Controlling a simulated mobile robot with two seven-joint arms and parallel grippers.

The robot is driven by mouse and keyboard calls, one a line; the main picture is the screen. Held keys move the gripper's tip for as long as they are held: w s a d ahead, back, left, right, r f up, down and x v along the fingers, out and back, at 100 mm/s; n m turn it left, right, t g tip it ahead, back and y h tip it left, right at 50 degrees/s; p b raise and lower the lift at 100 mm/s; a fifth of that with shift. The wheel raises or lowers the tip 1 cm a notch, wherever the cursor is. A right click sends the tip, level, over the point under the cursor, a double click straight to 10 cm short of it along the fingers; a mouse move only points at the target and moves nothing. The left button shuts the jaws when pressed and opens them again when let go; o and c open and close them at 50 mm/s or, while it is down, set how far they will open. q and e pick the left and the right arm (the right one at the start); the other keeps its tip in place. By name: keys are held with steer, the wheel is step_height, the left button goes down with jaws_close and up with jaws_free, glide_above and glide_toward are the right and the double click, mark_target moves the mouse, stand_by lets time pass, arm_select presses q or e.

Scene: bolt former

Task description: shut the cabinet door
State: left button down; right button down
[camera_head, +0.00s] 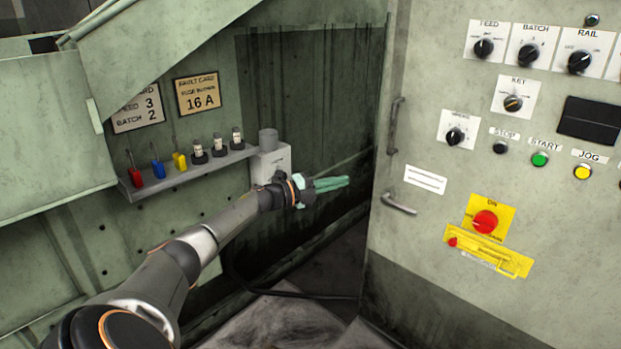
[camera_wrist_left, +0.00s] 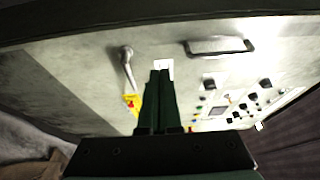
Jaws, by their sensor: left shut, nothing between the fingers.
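The cabinet door (camera_head: 420,250) is the large pale green panel at the right of the head view, with switches on its face. Its left edge carries a lever handle (camera_head: 399,205) and an upright bar handle (camera_head: 395,126). A dark space lies left of this edge. How far the door stands open is hard to tell. My left gripper (camera_head: 347,181) has its green fingers together and empty, left of the door edge in the picture. In the left wrist view its fingertips (camera_wrist_left: 160,72) overlap the white label, between the lever handle (camera_wrist_left: 127,68) and the bar handle (camera_wrist_left: 218,47); contact is unclear.
A small shelf (camera_head: 190,172) with coloured fuses runs along the left wall, ending near a grey box (camera_head: 271,162). Cards hang above it. A red knob (camera_head: 485,222) on a yellow plate sits on the door. A dark cable (camera_head: 290,291) lies below my left arm.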

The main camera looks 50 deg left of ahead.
arm_select(q)
steer(key=s+a+b, duration=0.2)
steer(key=a, duration=0.4)
steer(key=shift+a+f, duration=0.15)
steer(key=shift+a, duration=0.2)
